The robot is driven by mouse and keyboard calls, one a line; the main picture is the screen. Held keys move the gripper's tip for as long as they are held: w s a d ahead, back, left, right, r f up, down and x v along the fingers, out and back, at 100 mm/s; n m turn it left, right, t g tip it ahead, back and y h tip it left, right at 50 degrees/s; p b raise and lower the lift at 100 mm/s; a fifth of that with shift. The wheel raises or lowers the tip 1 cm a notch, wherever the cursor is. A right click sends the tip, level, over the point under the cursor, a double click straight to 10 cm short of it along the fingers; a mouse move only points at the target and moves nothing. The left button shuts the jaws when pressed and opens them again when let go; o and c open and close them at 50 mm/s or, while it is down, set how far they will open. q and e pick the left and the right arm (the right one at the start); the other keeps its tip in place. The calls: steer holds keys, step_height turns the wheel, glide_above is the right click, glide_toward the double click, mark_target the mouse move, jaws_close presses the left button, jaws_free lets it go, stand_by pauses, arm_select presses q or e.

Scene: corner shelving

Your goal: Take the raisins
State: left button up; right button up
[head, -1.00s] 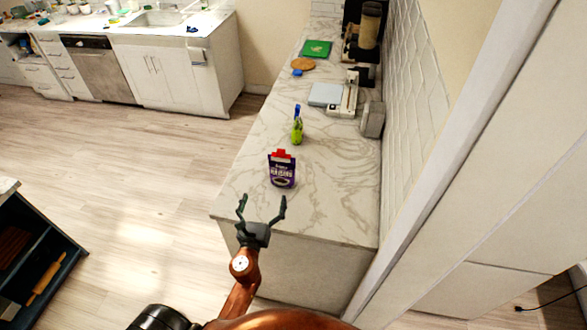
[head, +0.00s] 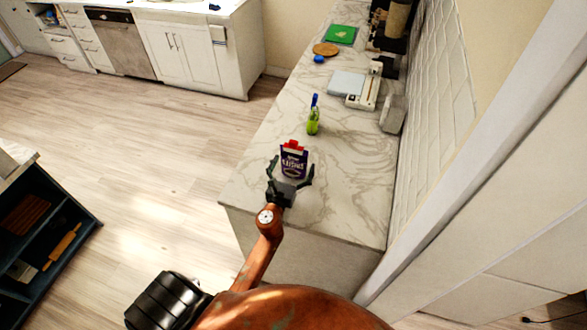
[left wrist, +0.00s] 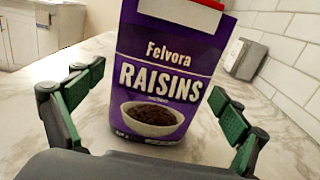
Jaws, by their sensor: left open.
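The raisins (head: 294,160) are a purple bag with a red top, standing upright on the marble counter (head: 340,190) near its front end. My left gripper (head: 291,172) is open, its fingers on either side of the lower part of the bag. In the left wrist view the raisins (left wrist: 160,75) fill the middle, with the label facing me. The green-padded fingers of my left gripper (left wrist: 155,110) stand apart to the left and right, with gaps to the bag. My right gripper is not in view.
A green bottle (head: 313,120) stands behind the raisins. A scale-like device (head: 364,92), a grey box (head: 394,114), a round wooden board (head: 326,49) and a green board (head: 341,34) are farther back. A tiled wall (head: 437,110) bounds the counter on the right.

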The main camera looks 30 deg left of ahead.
arm_select(q)
steer(key=c, duration=1.5)
steer(key=shift+w+r, duration=0.1)
steer(key=shift+c, duration=0.5)
steer(key=shift+r, duration=0.1)
